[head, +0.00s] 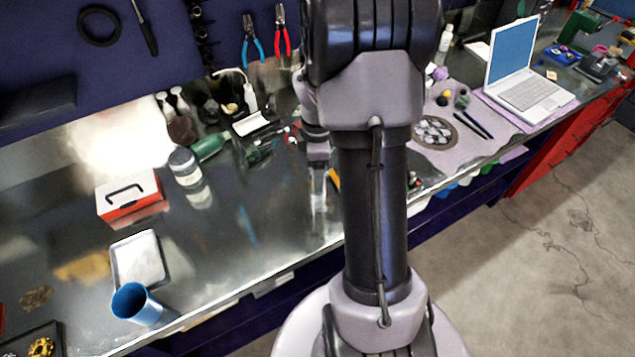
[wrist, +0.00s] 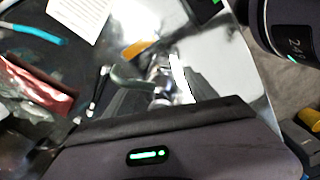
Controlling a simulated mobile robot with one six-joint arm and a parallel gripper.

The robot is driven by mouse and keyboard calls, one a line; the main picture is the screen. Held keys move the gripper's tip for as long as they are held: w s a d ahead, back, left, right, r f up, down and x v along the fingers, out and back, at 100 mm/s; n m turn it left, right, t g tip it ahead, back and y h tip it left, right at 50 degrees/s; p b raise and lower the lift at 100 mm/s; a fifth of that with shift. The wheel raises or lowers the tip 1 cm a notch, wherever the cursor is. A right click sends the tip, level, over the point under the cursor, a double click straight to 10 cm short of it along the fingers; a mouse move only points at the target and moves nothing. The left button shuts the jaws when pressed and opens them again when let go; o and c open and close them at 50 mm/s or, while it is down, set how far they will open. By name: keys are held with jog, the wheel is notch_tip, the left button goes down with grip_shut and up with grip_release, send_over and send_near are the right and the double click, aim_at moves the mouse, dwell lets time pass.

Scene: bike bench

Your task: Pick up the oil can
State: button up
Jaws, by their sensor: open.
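My gripper (wrist: 168,92) shows in the wrist view, with its dark fingers apart. Between and just beyond them is a small shiny metal object with a dark green curved part (wrist: 128,80), which may be the oil can. It is partly hidden and blurred, and I cannot tell whether a finger touches it. In the head view my arm covers the middle of the bench, and I cannot make out the fingertips or a clear oil can there.
The metal bench (head: 225,240) holds a red-and-white box (head: 128,196), a lidded jar (head: 184,167), a green bottle (head: 209,147), a tray (head: 139,260) and a blue cup (head: 136,303). A laptop (head: 525,88) stands at the right. Pliers (head: 252,40) hang behind.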

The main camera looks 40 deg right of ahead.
jog(key=shift+r, duration=0.1)
jog(key=shift+c, duration=0.5)
grip_shut()
